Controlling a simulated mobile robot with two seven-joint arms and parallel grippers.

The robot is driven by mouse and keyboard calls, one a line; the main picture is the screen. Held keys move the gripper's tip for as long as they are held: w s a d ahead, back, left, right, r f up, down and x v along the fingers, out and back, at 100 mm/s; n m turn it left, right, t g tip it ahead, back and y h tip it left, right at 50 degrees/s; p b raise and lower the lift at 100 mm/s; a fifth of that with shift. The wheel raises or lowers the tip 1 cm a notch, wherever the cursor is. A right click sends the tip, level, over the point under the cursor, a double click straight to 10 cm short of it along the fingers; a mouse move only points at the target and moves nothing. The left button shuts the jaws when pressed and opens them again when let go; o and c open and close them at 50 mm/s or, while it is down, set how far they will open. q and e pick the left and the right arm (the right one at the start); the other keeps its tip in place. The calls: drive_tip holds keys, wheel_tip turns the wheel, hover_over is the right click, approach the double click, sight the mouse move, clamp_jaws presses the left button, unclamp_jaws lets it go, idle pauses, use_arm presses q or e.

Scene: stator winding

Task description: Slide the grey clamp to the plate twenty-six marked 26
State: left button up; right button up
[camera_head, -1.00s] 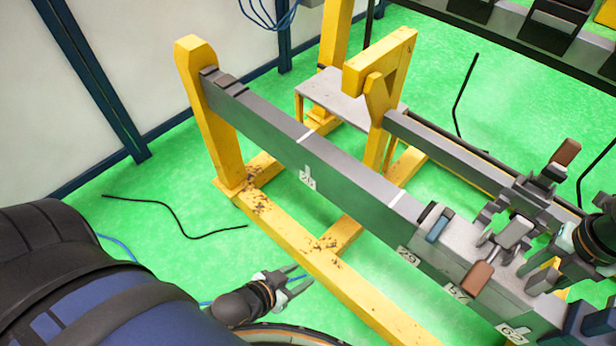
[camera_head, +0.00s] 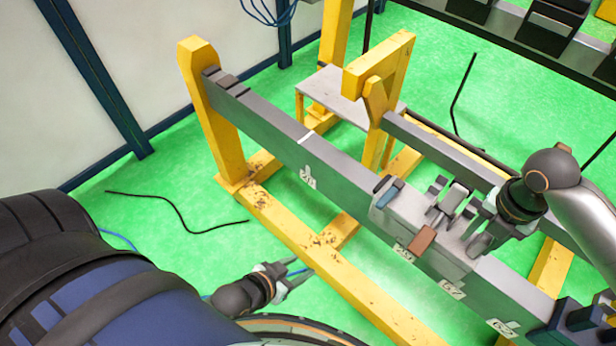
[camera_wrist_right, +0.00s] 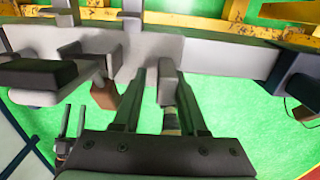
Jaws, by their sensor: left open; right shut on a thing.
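The grey clamp (camera_head: 412,208) sits on the long grey beam (camera_head: 345,178), with brown and blue-grey blocks on it. My right gripper (camera_head: 478,212) is shut on a grey upright handle of the clamp; the handle shows between the fingers in the right wrist view (camera_wrist_right: 168,85). A white number plate (camera_head: 307,178) is on the beam's side, left of the clamp; its digits are too small to read surely. More plates show below and right of the clamp (camera_head: 453,290). My left gripper (camera_head: 292,278) is open and empty, low beside the yellow base.
A yellow post (camera_head: 205,110) and dark stop blocks (camera_head: 228,82) stand at the beam's far left end. The beam is clear between clamp and blocks. A second grey beam (camera_head: 440,150) runs behind, with a yellow bracket (camera_head: 378,75).

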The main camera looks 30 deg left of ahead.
sight(406, 204)
drive_tip(key=shift+w+a, duration=0.25)
drive_tip(key=shift+a, duration=0.75)
drive_tip(key=shift+w+a, duration=0.25)
drive_tip(key=shift+a, duration=0.75)
drive_tip(key=shift+w+a, duration=0.1)
drive_tip(key=shift+a, duration=0.35)
drive_tip(key=a, duration=0.2)
drive_tip(key=w+a, duration=0.1)
drive_tip(key=a, duration=0.1)
drive_tip(key=shift+a, duration=0.15)
drive_tip(key=shift+w+a, duration=0.25)
drive_tip(key=shift+a, duration=0.9)
drive_tip(key=a, duration=0.1)
drive_tip(key=a+b, duration=0.1)
drive_tip(key=a, duration=0.1)
drive_tip(key=shift+w+a, duration=0.15)
drive_tip(key=shift+w, duration=0.25)
drive_tip(key=shift+w+a+b, duration=0.2)
drive_tip(key=shift+a+b, duration=0.3)
drive_tip(key=shift+a, duration=0.35)
drive_tip(key=shift+w+a+b, duration=0.2)
drive_tip(key=shift+a+b, duration=0.35)
drive_tip(key=shift+a, duration=0.25)
drive_tip(key=shift+w+a+b, duration=0.2)
drive_tip(key=shift+a+b, duration=0.3)
drive_tip(key=shift+a, duration=0.35)
